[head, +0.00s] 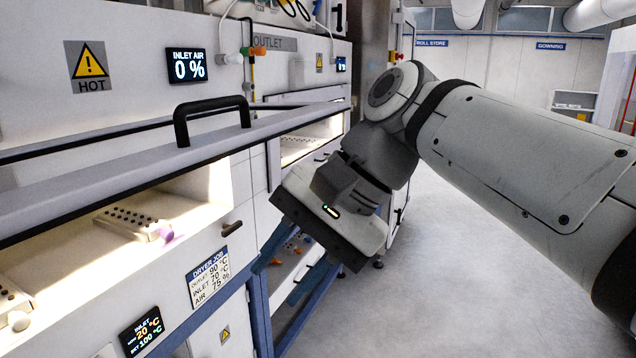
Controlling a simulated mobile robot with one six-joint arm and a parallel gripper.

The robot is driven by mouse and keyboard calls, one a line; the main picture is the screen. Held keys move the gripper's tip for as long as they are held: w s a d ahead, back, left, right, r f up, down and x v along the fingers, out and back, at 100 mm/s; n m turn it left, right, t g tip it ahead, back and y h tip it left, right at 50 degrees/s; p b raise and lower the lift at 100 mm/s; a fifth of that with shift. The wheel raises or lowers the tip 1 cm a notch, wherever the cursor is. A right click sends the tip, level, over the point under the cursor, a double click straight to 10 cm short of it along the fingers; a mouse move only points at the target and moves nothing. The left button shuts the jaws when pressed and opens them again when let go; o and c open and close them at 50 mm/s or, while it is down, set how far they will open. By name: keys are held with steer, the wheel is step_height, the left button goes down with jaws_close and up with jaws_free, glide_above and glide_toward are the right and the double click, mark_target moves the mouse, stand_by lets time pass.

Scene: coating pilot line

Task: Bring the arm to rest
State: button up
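My arm reaches in from the right edge of the head view and bends down at the wrist. My gripper (275,286) hangs down and to the left, in front of the dryer's lower front. Its two blue-grey fingers stand well apart, and I see nothing held between them. A small green light shows on the gripper's body.
The dryer (120,75) fills the left, with a raised door (100,165) bearing a black handle (210,113). Its lit opening holds a perforated nozzle bar (125,222) with a purple patch at its end. The inlet air display (187,66) reads 0 %. Open floor (450,270) lies to the right.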

steer(key=d+f+n+t+h+b, duration=0.1)
steer(key=d+f+h, duration=0.1)
steer(key=d+f, duration=0.4)
steer(key=d+f+n+t+h+b, duration=0.1)
steer(key=d+f, duration=0.5)
steer(key=f, duration=0.7)
steer(key=d+f+n+t+h+b, duration=0.2)
steer(key=d+f+h, duration=0.2)
steer(key=f, duration=0.5)
steer(key=shift+d+f, duration=0.15)
steer(key=shift+d, duration=1.05)
